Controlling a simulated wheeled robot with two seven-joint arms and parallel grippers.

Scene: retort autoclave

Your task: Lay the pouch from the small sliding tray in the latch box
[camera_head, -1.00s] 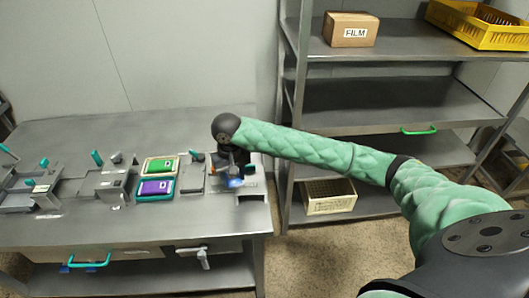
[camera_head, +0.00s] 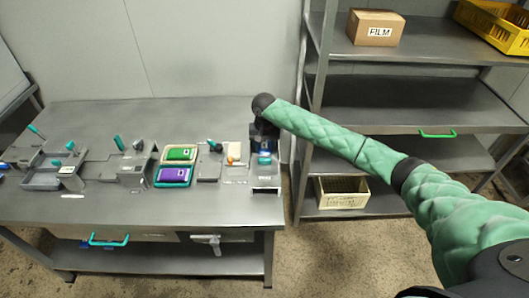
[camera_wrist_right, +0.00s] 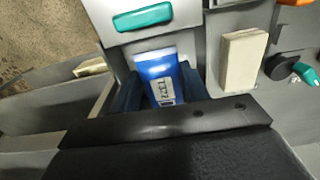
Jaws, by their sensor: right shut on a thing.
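The blue pouch (camera_wrist_right: 158,78) with a white label shows in the right wrist view between the dark fingers of my right gripper (camera_wrist_right: 158,92), which is shut on it. In the head view my right gripper (camera_head: 265,147) is over the right end of the steel table, its fingers small and partly hidden by the wrist. A grey unit with a teal handle (camera_head: 264,160) lies right by it. The teal handle also shows at the top of the right wrist view (camera_wrist_right: 143,18). I cannot tell which fixture is the small sliding tray or the latch box. My left gripper is out of view.
A pale block (camera_wrist_right: 243,60) lies beside the pouch. A green pack (camera_head: 180,153) and a purple pack (camera_head: 173,174) sit in trays left of the gripper. More grey fixtures stand farther left. A shelf rack (camera_head: 400,95) stands close on the right. The table's front strip is clear.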

